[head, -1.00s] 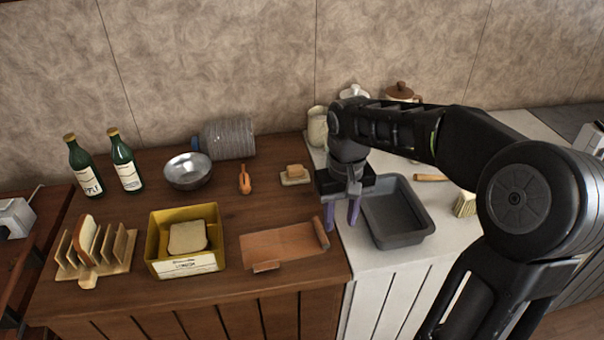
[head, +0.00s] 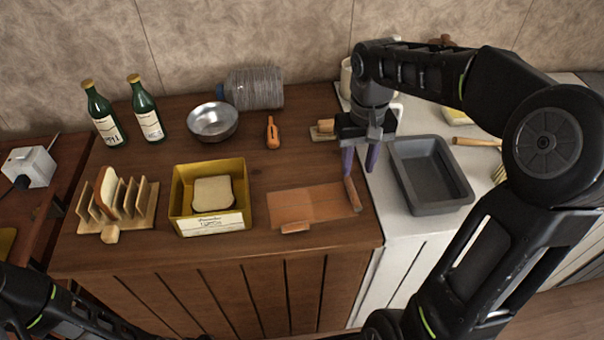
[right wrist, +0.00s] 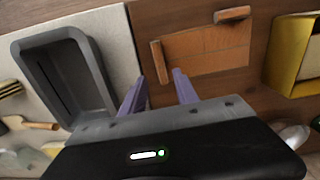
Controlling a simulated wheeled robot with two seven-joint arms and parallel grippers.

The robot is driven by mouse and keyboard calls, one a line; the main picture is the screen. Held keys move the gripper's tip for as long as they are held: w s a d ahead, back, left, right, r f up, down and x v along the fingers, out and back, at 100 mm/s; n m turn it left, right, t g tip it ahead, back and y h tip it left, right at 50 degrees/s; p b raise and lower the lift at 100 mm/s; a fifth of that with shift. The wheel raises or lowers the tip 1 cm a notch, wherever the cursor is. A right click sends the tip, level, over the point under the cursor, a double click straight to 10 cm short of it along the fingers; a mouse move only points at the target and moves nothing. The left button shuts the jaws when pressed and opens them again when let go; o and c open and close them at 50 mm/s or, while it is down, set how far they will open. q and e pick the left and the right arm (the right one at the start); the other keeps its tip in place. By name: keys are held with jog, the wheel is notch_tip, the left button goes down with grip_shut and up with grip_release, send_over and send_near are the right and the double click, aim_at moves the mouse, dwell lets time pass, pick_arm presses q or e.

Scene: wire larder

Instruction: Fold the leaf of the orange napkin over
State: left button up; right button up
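The orange napkin (head: 300,205) lies flat on the brown wooden counter, with a wooden bar (head: 353,194) along its right edge and a small wooden block (head: 295,227) at its front edge. It also shows in the right wrist view (right wrist: 208,50). My right gripper (head: 360,160) is above the counter, just behind the napkin's right end. Its two purple fingers are apart with nothing between them; the right wrist view (right wrist: 160,85) shows the same gap, beside the bar. My left gripper is out of frame; only part of my left arm shows at the lower left.
A grey baking tin (head: 432,207) stands right of the napkin on the white counter. A yellow box (head: 180,197) with bread (head: 213,191) stands to the left.

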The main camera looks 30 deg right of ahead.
aim_at(354, 191)
jog(key=shift+f+b, duration=3.1)
jog(key=shift+f, duration=1.2)
jog(key=shift+c, duration=0.6)
jog(key=c, duration=0.6)
jog(key=shift+o, duration=1)
jog(key=shift+r, duration=0.1)
